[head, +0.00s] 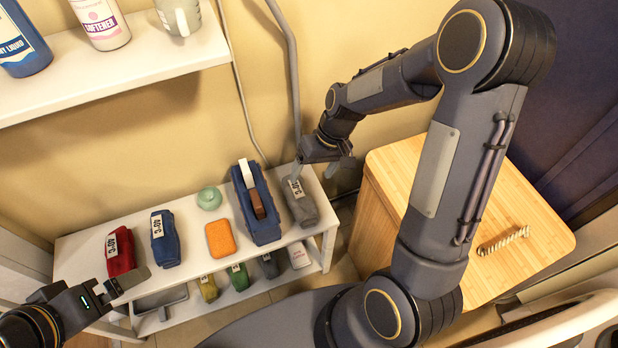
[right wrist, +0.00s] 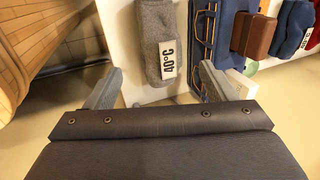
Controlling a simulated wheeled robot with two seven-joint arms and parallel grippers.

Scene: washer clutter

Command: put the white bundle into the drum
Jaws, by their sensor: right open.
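A white bundle (head: 299,255) with a small tag lies at the right end of the lower shelf of the low white rack. It is not recognisable in the right wrist view. My right gripper (head: 322,168) is open and empty, above and behind the grey bundle (head: 300,203) on the upper board. A pale curved rim (head: 560,322) at the lower right may belong to the drum's machine.
The white rack (head: 85,244) holds red (head: 120,252) and blue (head: 165,240) bundles, an orange block (head: 220,239), a green round item (head: 209,198) and a blue caddy (head: 262,225). Small bundles share the lower shelf. A wooden hamper (head: 400,180) stands right; a bottle shelf (head: 140,62) hangs above.

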